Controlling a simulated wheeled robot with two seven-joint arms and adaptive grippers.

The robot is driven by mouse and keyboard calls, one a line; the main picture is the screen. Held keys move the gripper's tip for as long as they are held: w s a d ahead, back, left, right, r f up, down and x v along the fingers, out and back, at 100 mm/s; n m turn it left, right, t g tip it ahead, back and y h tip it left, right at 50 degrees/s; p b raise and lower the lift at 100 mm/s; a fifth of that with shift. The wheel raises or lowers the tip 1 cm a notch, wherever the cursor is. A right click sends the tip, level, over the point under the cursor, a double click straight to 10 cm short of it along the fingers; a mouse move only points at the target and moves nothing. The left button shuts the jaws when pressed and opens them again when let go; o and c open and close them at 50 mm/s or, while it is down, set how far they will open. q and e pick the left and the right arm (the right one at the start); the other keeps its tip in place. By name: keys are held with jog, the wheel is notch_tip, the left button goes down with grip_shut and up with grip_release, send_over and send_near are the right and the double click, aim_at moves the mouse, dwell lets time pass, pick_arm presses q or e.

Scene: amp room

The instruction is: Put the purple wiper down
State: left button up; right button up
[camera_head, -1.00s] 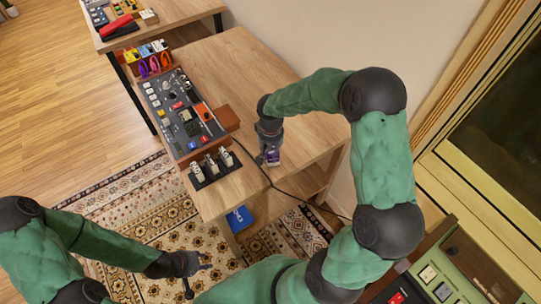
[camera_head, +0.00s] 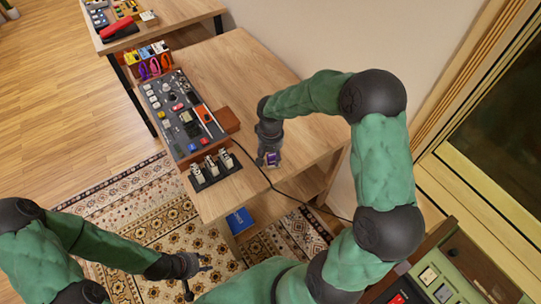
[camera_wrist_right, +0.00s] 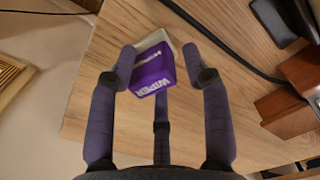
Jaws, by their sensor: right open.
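The purple wiper (camera_wrist_right: 154,70) is a small purple and white box with "WIPER" lettering. In the right wrist view it lies at the wooden table top (camera_wrist_right: 230,30), between and just beyond the spread fingers of my right gripper (camera_wrist_right: 160,75). The fingers are open and stand apart around it. In the head view the wiper (camera_head: 271,159) shows small beneath my right gripper (camera_head: 266,152), near the table's right part. My left gripper (camera_head: 195,275) is low at the left, over the patterned rug and away from the table, with its fingers apart and nothing in it.
A dark board (camera_head: 180,110) with many small parts stands on the table's left side. A tray of white items (camera_head: 215,167) sits at the front corner. A black cable (camera_head: 262,172) runs close to the wiper. The table's back area (camera_head: 235,75) is clear.

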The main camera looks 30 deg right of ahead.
aim_at(271, 156)
pick_arm(q)
notch_tip(271, 156, up, 4)
jog(key=p, duration=0.3)
jog(key=shift+f, duration=0.1)
pick_arm(e)
notch_tip(271, 156, up, 12)
pick_arm(q)
jog(key=shift+s, duration=0.1)
pick_arm(e)
jog(key=shift+s+f, duration=0.1)
jog(key=shift+f, duration=0.1)
